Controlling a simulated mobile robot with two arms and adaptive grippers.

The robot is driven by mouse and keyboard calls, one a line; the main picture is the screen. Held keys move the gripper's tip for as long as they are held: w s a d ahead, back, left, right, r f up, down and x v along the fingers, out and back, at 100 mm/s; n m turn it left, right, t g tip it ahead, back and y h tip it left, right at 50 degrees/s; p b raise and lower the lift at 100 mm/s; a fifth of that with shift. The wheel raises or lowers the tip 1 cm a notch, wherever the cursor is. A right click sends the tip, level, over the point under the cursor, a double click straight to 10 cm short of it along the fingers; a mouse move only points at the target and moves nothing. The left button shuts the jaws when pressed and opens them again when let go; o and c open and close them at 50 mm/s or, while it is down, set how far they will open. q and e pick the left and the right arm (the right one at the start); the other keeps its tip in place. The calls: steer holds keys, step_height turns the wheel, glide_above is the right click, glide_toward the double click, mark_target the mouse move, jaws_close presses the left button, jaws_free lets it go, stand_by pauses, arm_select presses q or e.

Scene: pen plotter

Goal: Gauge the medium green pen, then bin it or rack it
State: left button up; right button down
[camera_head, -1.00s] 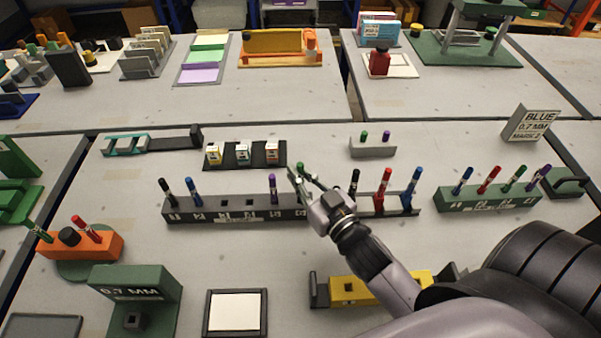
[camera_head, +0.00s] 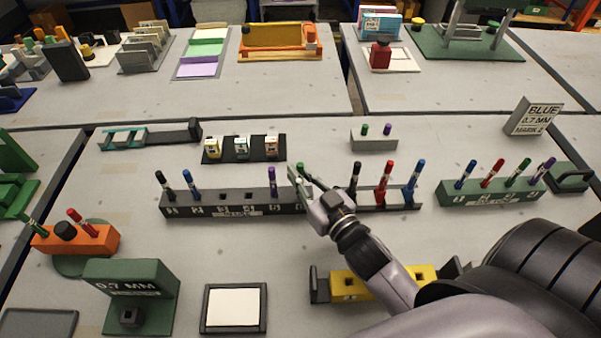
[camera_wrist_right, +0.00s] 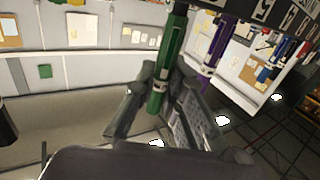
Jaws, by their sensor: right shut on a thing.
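My right gripper (camera_head: 302,176) is over the long dark rack (camera_head: 237,208), between its purple pen and its black pen. It is shut on a green pen (camera_head: 300,168). The right wrist view shows this green pen (camera_wrist_right: 172,60) between the two fingers, with a purple pen beside it. The far end of the held pen runs out of that view, so I cannot tell whether it is still in a slot. A green block marked 0.7 MM (camera_head: 152,280), with a square hole in its foot, stands at the front left. My left gripper is not in view.
Blue, purple, black and red pens stand in the dark rack near my gripper. A green rack (camera_head: 490,198) with several pens is at the right. A yellow block (camera_head: 385,284) lies beneath my right arm. A white pad (camera_head: 233,308) and orange holder (camera_head: 78,240) are at front left.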

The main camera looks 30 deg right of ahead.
steer(key=shift+f, duration=0.4)
steer(key=c, duration=1.6)
jaws_free()
steer(key=shift+s+d, duration=0.15)
steer(key=shift+s, duration=1.75)
steer(key=shift+s+d, duration=0.15)
steer(key=shift+s, duration=1.7)
